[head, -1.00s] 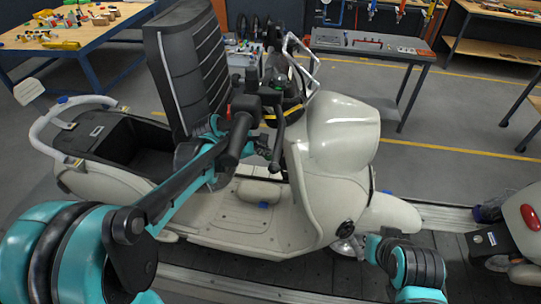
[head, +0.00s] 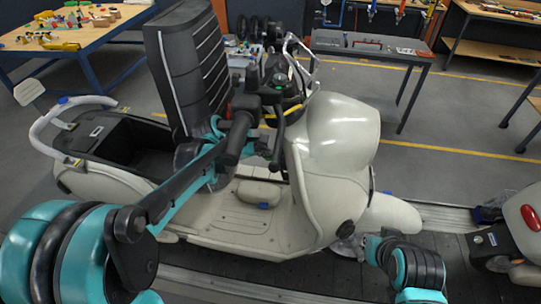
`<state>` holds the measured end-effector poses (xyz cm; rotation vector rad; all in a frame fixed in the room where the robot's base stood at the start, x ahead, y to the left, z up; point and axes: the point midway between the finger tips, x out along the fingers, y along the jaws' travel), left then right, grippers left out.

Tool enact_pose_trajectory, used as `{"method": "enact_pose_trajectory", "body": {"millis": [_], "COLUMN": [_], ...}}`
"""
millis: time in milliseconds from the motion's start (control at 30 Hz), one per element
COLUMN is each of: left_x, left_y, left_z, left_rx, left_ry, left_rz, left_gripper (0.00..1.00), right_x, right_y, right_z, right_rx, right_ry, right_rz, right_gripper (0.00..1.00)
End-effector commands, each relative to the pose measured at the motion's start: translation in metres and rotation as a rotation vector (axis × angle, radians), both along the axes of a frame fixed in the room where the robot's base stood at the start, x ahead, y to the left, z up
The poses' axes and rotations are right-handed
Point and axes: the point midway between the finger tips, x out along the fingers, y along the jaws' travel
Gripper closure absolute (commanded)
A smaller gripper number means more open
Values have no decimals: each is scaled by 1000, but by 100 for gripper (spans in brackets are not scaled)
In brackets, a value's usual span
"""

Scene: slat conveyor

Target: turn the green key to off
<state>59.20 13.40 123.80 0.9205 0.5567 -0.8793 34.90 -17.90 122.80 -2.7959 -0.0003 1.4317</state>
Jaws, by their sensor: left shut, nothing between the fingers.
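A small green spot, seemingly the green key (head: 278,87), shows on the dark dash of the cream scooter (head: 335,135), between the handlebars. It is too small to tell which way it is turned. My left gripper (head: 253,80) is dark against dark parts close to the dash, left of the green spot. It is shut with nothing in it; I cannot tell whether it touches the key. My right arm shows low, right of the front wheel, but its gripper does not show clearly.
A second scooter (head: 515,235) is at the right edge on the conveyor (head: 450,215). A workbench with parts (head: 100,30) and a grey table (head: 370,45) stand behind.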

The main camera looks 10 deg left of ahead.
Motion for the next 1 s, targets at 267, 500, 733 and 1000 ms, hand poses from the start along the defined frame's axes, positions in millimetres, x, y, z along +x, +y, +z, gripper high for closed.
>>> {"method": "enact_pose_trajectory", "body": {"millis": [267,500,733,1000], "left_x": [-9,-17,-24,-33], "left_y": [6,11,16,22], "left_z": [11,24,35,49], "left_rx": [5,2,1,2], "left_ry": [4,1,0,1], "left_rz": [0,0,0,1], "left_gripper": [100,100,100,100], "right_x": [0,0,0,0], "right_y": [0,0,0,0], "right_z": [11,21,30,41], "right_rx": [0,0,0,0], "right_ry": [0,0,0,0], "right_rz": [0,0,0,0], "right_gripper": [100,100,100,100]}}
